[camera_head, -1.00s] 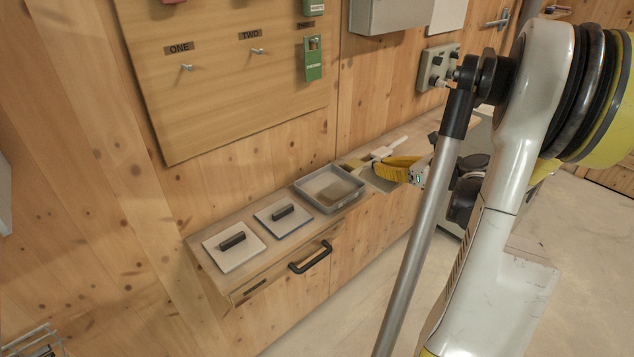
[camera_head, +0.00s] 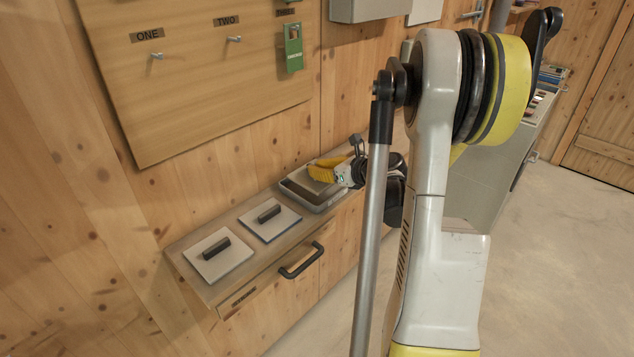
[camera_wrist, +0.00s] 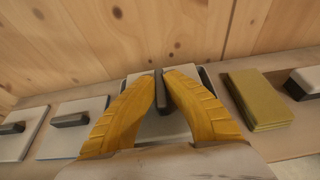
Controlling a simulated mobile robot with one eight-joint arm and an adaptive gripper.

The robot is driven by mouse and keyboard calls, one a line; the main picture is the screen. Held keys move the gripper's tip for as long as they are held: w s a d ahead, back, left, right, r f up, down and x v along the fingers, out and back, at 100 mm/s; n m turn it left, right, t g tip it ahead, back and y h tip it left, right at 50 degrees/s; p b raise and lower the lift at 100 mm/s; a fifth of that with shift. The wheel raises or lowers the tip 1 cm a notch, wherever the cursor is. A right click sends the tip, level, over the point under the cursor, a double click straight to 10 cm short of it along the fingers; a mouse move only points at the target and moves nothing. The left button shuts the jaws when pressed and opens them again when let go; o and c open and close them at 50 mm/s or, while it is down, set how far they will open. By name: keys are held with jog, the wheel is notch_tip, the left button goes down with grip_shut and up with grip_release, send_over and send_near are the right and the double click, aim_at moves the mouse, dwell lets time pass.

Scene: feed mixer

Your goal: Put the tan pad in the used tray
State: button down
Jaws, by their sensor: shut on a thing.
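My gripper (camera_head: 318,172) is over the grey tray (camera_head: 318,208) on the wall shelf, its yellow fingers pointing left in the head view. In the wrist view my gripper (camera_wrist: 164,76) is shut on an upright dark handle (camera_wrist: 161,92). The handle seems to belong to a flat pad, which looks tan in the head view (camera_head: 303,182) and greyer in the wrist view. The fingers hide much of this pad. I cannot tell whether it touches the tray floor.
A white plate (camera_head: 222,262) and a grey plate (camera_head: 283,225), both with black handles, lie left of the tray. An olive-tan block (camera_wrist: 258,98) and another dark-handled piece (camera_wrist: 306,82) lie right of it. A black drawer handle (camera_head: 302,262) juts out below the shelf.

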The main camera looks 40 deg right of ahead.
notch_tip(320, 180, down, 4)
jog(key=shift+r+b, duration=0.1)
jog(key=shift+b, duration=0.75)
jog(key=shift+r, duration=0.15)
jog(key=c, duration=1.9)
grip_release()
jog(key=shift+f, duration=0.2)
jog(key=shift+c, duration=0.2)
jog(key=o, duration=0.4)
jog(key=shift+r, duration=0.1)
